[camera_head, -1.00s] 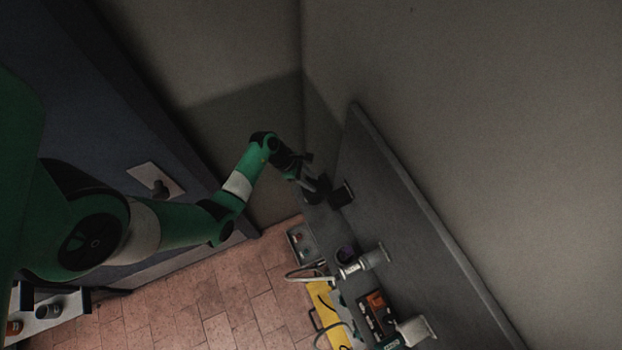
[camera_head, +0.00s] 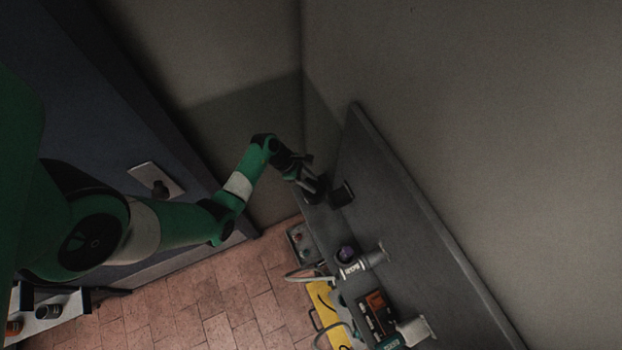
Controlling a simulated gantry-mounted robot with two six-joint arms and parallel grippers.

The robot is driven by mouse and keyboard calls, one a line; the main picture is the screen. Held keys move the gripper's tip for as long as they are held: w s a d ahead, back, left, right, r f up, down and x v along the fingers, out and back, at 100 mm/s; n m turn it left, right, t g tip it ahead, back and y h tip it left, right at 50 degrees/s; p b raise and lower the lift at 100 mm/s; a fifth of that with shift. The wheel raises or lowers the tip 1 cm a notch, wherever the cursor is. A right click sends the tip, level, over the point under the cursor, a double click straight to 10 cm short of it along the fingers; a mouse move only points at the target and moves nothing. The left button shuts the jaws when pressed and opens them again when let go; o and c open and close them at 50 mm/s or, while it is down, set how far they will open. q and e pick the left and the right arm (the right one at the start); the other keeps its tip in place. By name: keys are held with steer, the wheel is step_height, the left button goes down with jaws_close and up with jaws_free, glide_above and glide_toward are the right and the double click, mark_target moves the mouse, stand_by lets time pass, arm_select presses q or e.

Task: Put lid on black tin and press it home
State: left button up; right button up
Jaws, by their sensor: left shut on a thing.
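My left arm reaches in from the left, and its gripper (camera_head: 307,183) is at the far end of the grey bench or shelf along the wall. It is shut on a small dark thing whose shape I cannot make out. A dark round shape (camera_head: 318,189), possibly the black tin, is right at the fingertips; I cannot tell whether they touch. I cannot make out the lid for certain. My right gripper is not in view.
A black block (camera_head: 341,194) stands just right of the gripper. Nearer are a purple-topped item (camera_head: 346,254), a grey tray (camera_head: 300,240), an orange-and-black item (camera_head: 377,311) and a yellow sheet (camera_head: 325,308). A grey panel (camera_head: 420,230) runs along the right.

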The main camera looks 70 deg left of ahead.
arm_select(q)
steer(key=shift+f, duration=0.5)
steer(key=shift+f, duration=0.2)
stand_by(0.3)
steer(key=shift+f+b, duration=0.65)
steer(key=shift+b, duration=0.1)
stand_by(0.6)
steer(key=shift+f, duration=0.15)
stand_by(0.7)
steer(key=o, duration=1)
steer(key=shift+o, duration=0.4)
steer(key=o, duration=0.4)
